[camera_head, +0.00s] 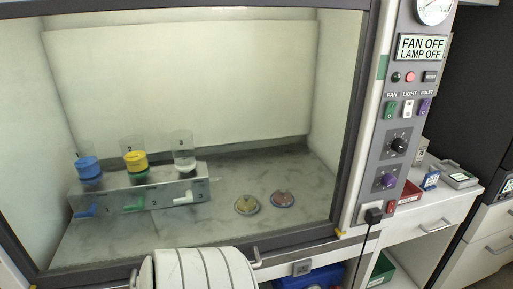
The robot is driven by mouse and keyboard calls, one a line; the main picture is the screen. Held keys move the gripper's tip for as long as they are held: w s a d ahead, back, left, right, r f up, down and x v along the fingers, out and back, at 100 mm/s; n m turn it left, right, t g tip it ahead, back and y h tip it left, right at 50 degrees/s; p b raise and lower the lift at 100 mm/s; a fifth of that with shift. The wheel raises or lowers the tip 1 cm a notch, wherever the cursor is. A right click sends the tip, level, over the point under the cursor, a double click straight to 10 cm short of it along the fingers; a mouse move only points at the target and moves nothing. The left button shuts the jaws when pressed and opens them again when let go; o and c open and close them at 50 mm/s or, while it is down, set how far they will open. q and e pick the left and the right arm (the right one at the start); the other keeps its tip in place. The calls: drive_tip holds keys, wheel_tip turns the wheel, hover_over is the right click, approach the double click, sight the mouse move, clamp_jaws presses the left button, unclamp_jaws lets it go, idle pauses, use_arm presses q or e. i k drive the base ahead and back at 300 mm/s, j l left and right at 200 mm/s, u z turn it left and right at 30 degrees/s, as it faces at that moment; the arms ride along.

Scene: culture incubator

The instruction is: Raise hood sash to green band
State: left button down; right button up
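The hood sash (295,240) is a glass pane with a dark grey frame. Its bottom rail runs low across the front, near the level of the hood floor, so the sash looks down. A metal handle (257,258) shows on the lower front, and another bracket (133,279) shows farther left. The green band (383,67) is on the right post, well above the bottom rail. A small yellow mark (340,233) sits at the rail's right end. A white ribbed form (203,272) covers part of the lower front; I cannot tell if it is mine. Neither gripper shows.
Behind the glass stand a metal rack (140,200) with three containers and two dishes (247,205). The right control panel (400,130) reads FAN OFF, LAMP OFF. A black plug (373,215) and cord hang below it. A white counter (425,205) stands at right.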

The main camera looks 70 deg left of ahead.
sight(130, 267)
drive_tip(key=u, duration=2.65)
